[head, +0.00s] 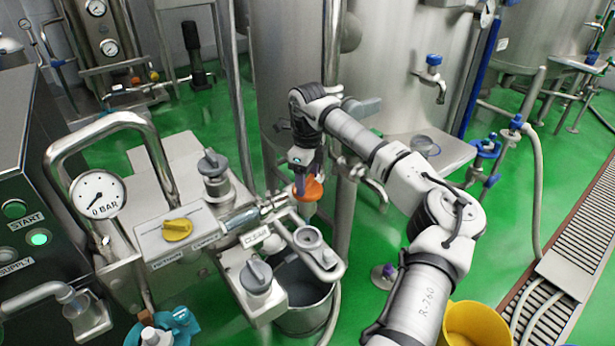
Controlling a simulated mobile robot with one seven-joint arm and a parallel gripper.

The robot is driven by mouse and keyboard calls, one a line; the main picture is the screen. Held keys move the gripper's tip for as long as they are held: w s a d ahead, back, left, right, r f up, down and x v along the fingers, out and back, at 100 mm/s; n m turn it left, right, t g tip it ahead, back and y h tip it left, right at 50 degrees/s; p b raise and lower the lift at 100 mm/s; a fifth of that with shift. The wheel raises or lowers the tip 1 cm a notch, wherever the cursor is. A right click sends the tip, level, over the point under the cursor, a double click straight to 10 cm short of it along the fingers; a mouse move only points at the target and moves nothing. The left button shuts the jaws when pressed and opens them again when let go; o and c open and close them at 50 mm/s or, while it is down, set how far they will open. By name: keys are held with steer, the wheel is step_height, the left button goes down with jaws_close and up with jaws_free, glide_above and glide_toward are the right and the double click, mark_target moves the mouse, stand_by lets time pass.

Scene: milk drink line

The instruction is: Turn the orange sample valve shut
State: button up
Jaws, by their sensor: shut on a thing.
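The orange sample valve (312,190) is a small orange knob on the pipework in front of the big steel tank. My gripper (300,178) points down from the end of my arm and is shut on the orange sample valve. The fingers cover part of the knob, so the exact grip and the knob's turn angle are hard to tell.
A metal bucket (302,292) stands below the pipework. A yellow knob (177,229), grey knobs (212,163) and a pressure gauge (98,194) sit to the left. A yellow bucket (477,325) is at lower right. A drain grate (592,225) runs along the green floor.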

mark_target(308, 181)
steer(key=shift+m, duration=0.3)
steer(key=shift+m+b, duration=0.4)
steer(key=shift+m, duration=2.3)
steer(key=o, duration=1)
steer(key=shift+r, duration=0.1)
step_height(308, 181, up, 14)
steer(key=shift+f+b, duration=0.15)
steer(key=shift+b, duration=0.4)
